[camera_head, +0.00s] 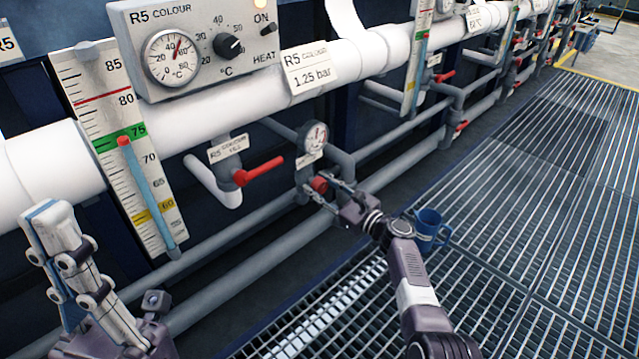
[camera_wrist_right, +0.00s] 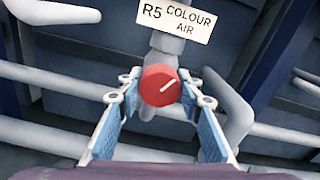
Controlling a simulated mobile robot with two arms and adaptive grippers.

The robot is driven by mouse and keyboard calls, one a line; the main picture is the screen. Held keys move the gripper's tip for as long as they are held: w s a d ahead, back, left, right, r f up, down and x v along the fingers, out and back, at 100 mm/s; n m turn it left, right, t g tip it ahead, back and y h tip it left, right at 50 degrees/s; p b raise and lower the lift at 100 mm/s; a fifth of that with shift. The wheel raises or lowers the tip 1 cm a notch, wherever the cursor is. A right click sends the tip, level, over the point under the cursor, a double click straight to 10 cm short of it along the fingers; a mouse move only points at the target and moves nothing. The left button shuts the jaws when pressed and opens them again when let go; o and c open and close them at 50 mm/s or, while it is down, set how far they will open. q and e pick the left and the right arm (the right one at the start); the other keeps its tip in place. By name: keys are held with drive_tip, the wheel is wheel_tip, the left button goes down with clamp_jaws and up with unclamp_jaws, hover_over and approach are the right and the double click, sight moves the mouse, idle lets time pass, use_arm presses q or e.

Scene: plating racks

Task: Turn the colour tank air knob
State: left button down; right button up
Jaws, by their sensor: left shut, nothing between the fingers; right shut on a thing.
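The colour tank air knob (camera_head: 319,185) is a small red knob on a grey pipe fitting, below a round pressure gauge (camera_head: 313,136). In the right wrist view the knob (camera_wrist_right: 160,86) is centred, and its white mark points up and to the right. The sign (camera_wrist_right: 178,20) above it reads "R5 COLOUR AIR". My right gripper (camera_head: 329,190) is shut on the knob, with one blue-padded finger on each side of it in the right wrist view (camera_wrist_right: 160,98). My left gripper (camera_head: 52,225) is shut and empty at the lower left, away from the knob.
A red-handled valve (camera_head: 260,171) is left of the knob. A control box (camera_head: 200,40) and a "1.25 bar" label (camera_head: 309,68) are above. A level scale (camera_head: 118,140) stands at left. A blue mug (camera_head: 429,226) is near my right arm, over the grating (camera_head: 530,200).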

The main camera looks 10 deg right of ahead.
drive_tip(key=shift+f, duration=0.15)
idle(0.3)
drive_tip(key=o, duration=1.2)
drive_tip(key=shift+c, duration=0.2)
drive_tip(key=v, duration=1.2)
